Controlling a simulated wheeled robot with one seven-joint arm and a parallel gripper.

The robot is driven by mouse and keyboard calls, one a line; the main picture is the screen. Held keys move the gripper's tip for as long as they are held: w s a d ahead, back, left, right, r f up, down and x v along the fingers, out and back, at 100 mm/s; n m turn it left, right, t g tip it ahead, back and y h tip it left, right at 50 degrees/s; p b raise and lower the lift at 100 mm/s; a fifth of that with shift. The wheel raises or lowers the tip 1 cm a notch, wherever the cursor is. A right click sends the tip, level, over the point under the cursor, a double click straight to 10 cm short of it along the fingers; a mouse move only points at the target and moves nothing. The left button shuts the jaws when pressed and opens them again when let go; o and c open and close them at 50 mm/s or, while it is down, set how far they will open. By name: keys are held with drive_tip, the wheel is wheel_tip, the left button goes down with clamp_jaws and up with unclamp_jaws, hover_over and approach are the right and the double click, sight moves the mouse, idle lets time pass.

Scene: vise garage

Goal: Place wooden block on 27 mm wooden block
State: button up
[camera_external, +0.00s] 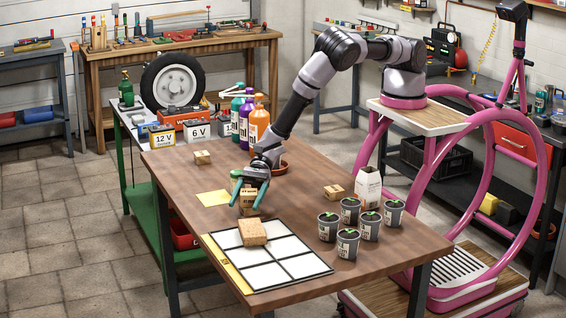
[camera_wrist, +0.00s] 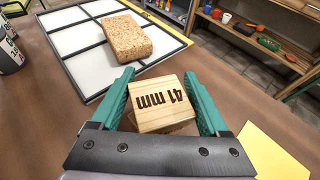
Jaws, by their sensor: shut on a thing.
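My gripper (camera_external: 250,186) is over the brown table, its teal fingers on either side of a wooden block (camera_external: 247,199). In the wrist view my gripper (camera_wrist: 158,90) is shut on this block (camera_wrist: 161,112), whose top face reads "41 mm". A strip of another wooden piece (camera_wrist: 178,129) shows just below the held block. Its label is hidden, and I cannot tell whether the two touch. Two other small wooden blocks stand on the table, one at the back left (camera_external: 202,157) and one right of centre (camera_external: 334,191). Their sizes are not readable.
A speckled tan block (camera_external: 252,233) lies on the white tiled panel (camera_external: 285,268) in front of my gripper. A yellow sheet (camera_external: 212,198) lies left; bottles (camera_external: 259,122) stand behind.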

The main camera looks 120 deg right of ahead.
drive_tip(key=o, duration=1.2)
drive_tip(key=shift+o, duration=0.2)
